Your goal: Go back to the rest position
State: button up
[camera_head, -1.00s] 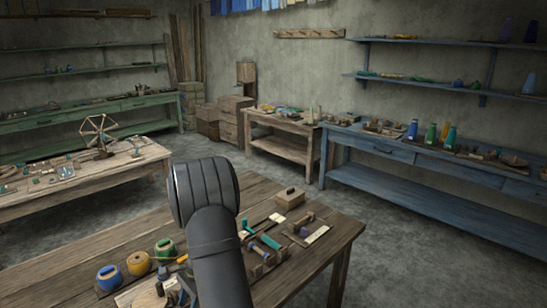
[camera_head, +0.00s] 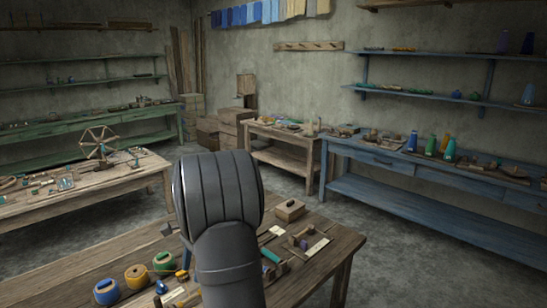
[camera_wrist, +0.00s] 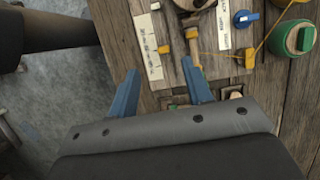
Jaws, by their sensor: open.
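My gripper (camera_wrist: 160,66) shows in the wrist view as two blue fingers spread wide apart, with nothing held between them. It is over the left edge of the wooden work table (camera_wrist: 115,20), with floor visible to the left. In the head view my dark arm rises in the middle foreground and hides much of the table (camera_head: 335,245) behind it. My gripper is mostly hidden there.
Blue (camera_head: 106,291), yellow (camera_head: 137,276) and green (camera_head: 164,263) spools stand on the table's left part. A wooden block (camera_head: 289,210) and small tools lie to the right of my arm. A side table (camera_head: 80,195) and blue bench (camera_head: 420,175) stand beyond clear floor.

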jog(key=s+a+r+n+t+h, duration=0.1)
jog(key=s+a+r+t+h, duration=0.1)
jog(key=r, duration=0.7)
jog(key=shift+s+a+t, duration=0.6)
jog(key=shift+s+a, duration=0.1)
jog(key=shift+a, duration=0.65)
jog(key=shift+o, duration=0.8)
jog(key=o, duration=1)
jog(key=shift+m+h, duration=0.3)
jog(key=shift+m, duration=0.4)
jog(key=d+r, duration=0.1)
jog(key=r, duration=0.1)
jog(key=w+d+r, duration=0.1)
jog(key=r, duration=0.2)
jog(key=d+r, duration=0.1)
jog(key=r, duration=0.2)
jog(key=shift+w+d+r, duration=0.2)
jog(key=shift+w+r, duration=0.05)
jog(key=shift+w, duration=0.15)
jog(key=shift+o, duration=0.2)
notch_tip(320, 180, down, 9)
jog(key=shift+d+f, duration=0.15)
